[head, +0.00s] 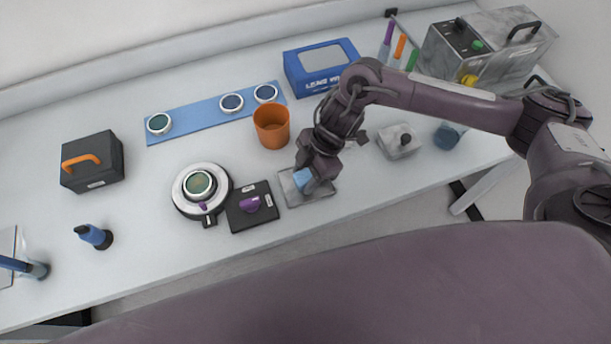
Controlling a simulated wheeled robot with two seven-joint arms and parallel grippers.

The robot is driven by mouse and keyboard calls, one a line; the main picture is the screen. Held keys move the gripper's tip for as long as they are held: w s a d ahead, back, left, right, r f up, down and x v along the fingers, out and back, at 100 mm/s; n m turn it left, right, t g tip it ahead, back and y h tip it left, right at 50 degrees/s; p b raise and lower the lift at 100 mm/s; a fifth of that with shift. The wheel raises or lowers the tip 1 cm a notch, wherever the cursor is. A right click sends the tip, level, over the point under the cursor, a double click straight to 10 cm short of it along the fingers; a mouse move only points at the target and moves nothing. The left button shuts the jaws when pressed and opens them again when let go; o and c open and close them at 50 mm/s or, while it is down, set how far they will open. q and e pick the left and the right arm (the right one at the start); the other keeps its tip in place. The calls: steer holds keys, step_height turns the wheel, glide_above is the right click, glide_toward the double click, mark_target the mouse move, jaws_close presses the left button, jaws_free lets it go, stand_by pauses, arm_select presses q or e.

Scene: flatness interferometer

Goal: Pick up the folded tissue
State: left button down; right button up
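The light blue folded tissue (302,177) is on a small grey tray (322,190) near the front middle of the table. My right gripper (309,182) reaches down from the right and is right at the tissue, hiding part of it. The fingers are small and partly covered by the wrist, so I cannot tell whether they are open or closed on the tissue. My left gripper is not in view.
Left of the tray are a black box with a purple knob (250,204) and a round white stage (201,188) holding a lens. Behind are an orange cup (271,126), a blue lens mat (195,118) and a blue wipes box (318,68). A grey block (399,143) stands right.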

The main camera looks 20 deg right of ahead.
steer(key=c, duration=0.6)
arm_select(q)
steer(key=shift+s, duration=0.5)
arm_select(e)
steer(key=shift+r, duration=0.15)
step_height(320, 180, up, 9)
steer(key=shift+w+r+b, duration=0.1)
steer(key=shift+r+b, duration=0.05)
steer(key=shift+b, duration=0.3)
arm_select(q)
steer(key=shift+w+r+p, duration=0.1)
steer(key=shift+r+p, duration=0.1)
steer(key=shift+p, duration=0.5)
arm_select(e)
step_height(320, 180, up, 10)
steer(key=r, duration=0.1)
glide_above(305, 175)
steer(key=shift+f, duration=0.25)
